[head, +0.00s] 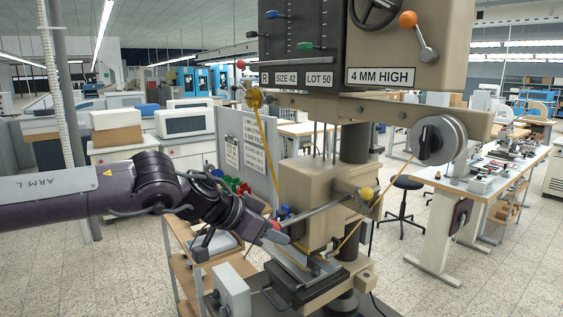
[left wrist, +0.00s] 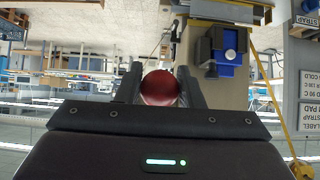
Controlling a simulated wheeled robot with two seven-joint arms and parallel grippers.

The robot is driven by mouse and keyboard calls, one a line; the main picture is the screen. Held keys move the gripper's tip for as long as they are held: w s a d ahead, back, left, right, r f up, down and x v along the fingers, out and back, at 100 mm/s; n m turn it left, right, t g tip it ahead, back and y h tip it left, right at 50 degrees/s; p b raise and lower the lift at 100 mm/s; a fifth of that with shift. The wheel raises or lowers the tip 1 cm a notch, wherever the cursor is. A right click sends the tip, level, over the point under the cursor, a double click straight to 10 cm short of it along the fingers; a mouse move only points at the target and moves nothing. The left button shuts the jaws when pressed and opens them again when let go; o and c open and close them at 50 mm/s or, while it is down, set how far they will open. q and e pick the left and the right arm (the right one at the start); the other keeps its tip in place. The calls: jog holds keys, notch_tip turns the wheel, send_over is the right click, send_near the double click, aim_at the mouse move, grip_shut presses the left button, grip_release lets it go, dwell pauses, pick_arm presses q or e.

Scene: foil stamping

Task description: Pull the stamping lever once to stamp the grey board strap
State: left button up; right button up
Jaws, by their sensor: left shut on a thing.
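The stamping press (head: 318,196) stands in the middle of the head view. Its lever (head: 318,212) is a metal rod reaching left and slightly down from the press head. My left gripper (head: 274,230) is at the rod's left end. In the left wrist view a red ball knob (left wrist: 159,88) sits between the two fingers, and the gripper is shut on it. A narrow grey piece (head: 292,257) on the press bed, below the head, may be the grey board strap; it is partly hidden. My right gripper is not in view.
A gold foil ribbon (head: 263,135) runs down from a yellow wheel to the bed and up to a reel (head: 438,140) at right.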

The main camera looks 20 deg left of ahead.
pick_arm(q)
jog(key=shift+f, duration=0.2)
notch_tip(320, 180, down, 3)
jog(key=shift+w+d+f+b, duration=0.1)
jog(key=shift+w+d+b, duration=0.05)
jog(key=shift+b, duration=1.05)
